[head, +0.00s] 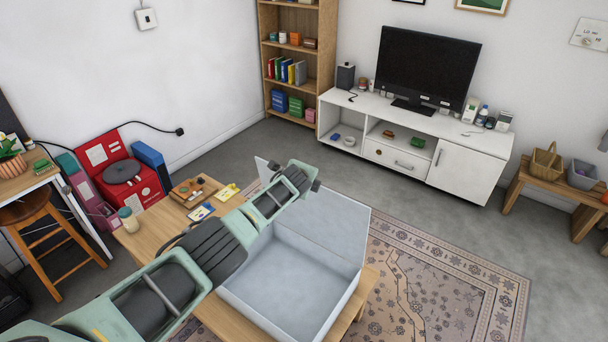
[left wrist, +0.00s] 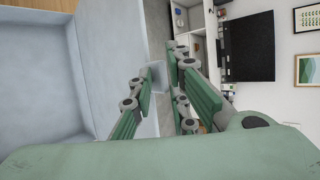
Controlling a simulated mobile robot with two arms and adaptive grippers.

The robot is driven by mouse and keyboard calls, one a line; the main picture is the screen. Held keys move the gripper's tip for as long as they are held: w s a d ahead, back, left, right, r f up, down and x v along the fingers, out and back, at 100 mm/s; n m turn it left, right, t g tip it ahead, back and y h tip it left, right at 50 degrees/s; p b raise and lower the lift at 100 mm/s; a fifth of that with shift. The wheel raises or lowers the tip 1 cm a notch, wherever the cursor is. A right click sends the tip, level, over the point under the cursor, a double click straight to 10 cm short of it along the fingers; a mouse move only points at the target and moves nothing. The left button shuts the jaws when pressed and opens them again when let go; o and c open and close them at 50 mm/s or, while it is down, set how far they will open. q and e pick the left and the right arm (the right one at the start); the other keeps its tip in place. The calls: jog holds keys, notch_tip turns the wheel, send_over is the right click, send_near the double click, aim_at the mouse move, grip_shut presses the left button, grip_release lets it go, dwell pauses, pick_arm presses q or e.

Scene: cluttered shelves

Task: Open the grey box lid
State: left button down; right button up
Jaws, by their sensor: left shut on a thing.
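The grey box (head: 285,285) sits on the wooden table, open and empty inside. Its lid (head: 335,225) stands raised along the box's far side, leaning back, with the inner face showing. My left arm reaches across the box from the lower left, and my left gripper (head: 312,184) is at the lid's upper edge. In the left wrist view, the fingers of this gripper (left wrist: 163,98) are shut on the edge of the lid (left wrist: 105,50), with the box's inside (left wrist: 30,60) at the left. My arm hides part of the lid and the box's left side. My right gripper is not in view.
The wooden table (head: 150,235) also bears a jar (head: 129,219), a wooden tray with small items (head: 192,191) and coloured cards. A red record player case (head: 125,170) stands behind. A patterned rug (head: 430,285) and open floor lie to the right, before the white TV cabinet (head: 465,175).

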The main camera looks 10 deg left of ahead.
pick_arm(q)
jog(key=shift+s+d+f, duration=0.2)
jog(key=shift+f, duration=0.2)
jog(key=c, duration=1.9)
grip_release()
jog(key=shift+c, duration=0.2)
jog(key=shift+o, duration=0.5)
jog(key=shift+w+d, duration=0.1)
jog(key=shift+w, duration=0.1)
jog(key=shift+r, duration=0.1)
jog(key=a+v, duration=0.1)
jog(key=v, duration=1)
jog(key=shift+s+d+r, duration=0.2)
jog(key=shift+s+d, duration=0.15)
jog(key=shift+d, duration=0.2)
